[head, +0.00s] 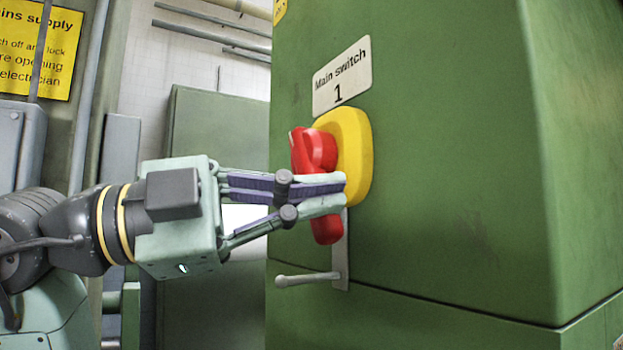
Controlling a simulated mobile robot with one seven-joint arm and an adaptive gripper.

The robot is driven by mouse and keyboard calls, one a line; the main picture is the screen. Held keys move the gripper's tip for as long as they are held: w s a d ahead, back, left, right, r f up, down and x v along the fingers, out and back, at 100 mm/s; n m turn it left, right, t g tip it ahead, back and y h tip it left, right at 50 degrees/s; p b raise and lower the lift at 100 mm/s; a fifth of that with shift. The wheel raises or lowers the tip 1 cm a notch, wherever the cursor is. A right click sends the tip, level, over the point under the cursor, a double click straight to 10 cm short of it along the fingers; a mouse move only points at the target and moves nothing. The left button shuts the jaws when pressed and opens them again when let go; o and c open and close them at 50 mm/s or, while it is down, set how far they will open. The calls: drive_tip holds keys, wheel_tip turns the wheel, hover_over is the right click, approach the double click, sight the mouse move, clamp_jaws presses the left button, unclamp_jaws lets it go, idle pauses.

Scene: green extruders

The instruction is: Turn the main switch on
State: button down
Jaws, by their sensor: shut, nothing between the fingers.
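The main switch is a red rotary handle (314,153) on a yellow plate (354,158), mounted on the side of a green cabinet. The handle stands roughly upright, its lower end (326,231) showing below my fingers. A label (341,77) above it reads "Main switch 1". My gripper (345,192) comes in from the left, its fingers shut and empty. The fingers cross in front of the handle's middle and hide part of it. Their tips overlap the yellow plate's lower part; I cannot tell whether they touch handle or plate.
The green cabinet (450,200) fills the right side. A small grey lever (308,279) sticks out to the left below the switch. A yellow sign (40,45) about mains supply hangs at the upper left. Another green cabinet (215,130) stands behind my gripper.

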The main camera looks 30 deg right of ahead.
sight(312, 225)
drive_tip(key=shift+m, duration=0.6)
drive_tip(key=shift+w+f+b, duration=0.25)
drive_tip(key=shift+w+f, duration=0.35)
drive_tip(key=shift+w, duration=0.2)
drive_tip(key=shift+w+f+b, duration=0.2)
drive_tip(key=shift+w+f, duration=0.4)
drive_tip(key=shift+w, duration=0.2)
drive_tip(key=shift+w, duration=0.15)
